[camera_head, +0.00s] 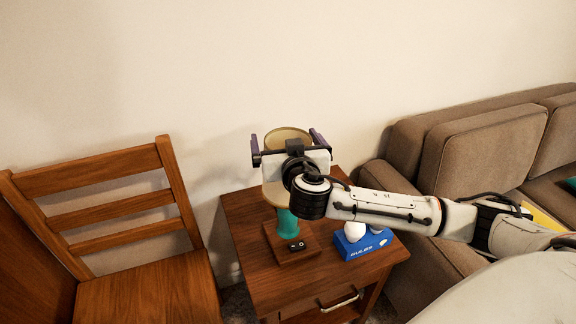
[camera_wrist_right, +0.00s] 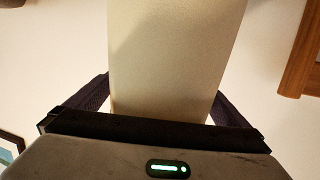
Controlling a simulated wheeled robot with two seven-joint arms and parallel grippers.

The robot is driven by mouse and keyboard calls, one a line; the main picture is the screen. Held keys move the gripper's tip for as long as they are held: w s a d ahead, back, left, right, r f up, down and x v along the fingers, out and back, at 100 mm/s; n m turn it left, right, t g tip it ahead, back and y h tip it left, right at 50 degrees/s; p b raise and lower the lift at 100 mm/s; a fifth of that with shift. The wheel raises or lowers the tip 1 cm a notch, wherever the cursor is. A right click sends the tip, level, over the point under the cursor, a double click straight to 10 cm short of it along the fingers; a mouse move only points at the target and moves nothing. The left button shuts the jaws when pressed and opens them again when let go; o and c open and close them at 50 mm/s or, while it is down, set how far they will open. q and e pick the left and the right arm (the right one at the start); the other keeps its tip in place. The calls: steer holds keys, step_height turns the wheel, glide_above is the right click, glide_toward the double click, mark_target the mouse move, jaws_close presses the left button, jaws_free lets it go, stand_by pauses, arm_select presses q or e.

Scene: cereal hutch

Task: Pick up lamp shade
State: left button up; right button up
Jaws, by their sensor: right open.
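The lamp shade (camera_head: 288,135) is a pale cream cylinder on a teal lamp base (camera_head: 284,222) that stands on the nightstand. My right gripper (camera_head: 290,138) is at the shade, with its dark fingers spread on either side of it. In the right wrist view the shade (camera_wrist_right: 175,55) fills the middle, between the two open fingers (camera_wrist_right: 165,95). My gripper and wrist hide much of the shade in the head view. I cannot tell whether either finger touches it. My left gripper is not in view.
The wooden nightstand (camera_head: 262,284) also holds a blue box (camera_head: 352,246) with white bulb-like objects, right of the lamp. A wooden chair (camera_head: 150,292) stands at left and a brown sofa (camera_head: 480,150) at right. The wall is close behind the lamp.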

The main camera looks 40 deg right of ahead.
steer(key=c, duration=1.3)
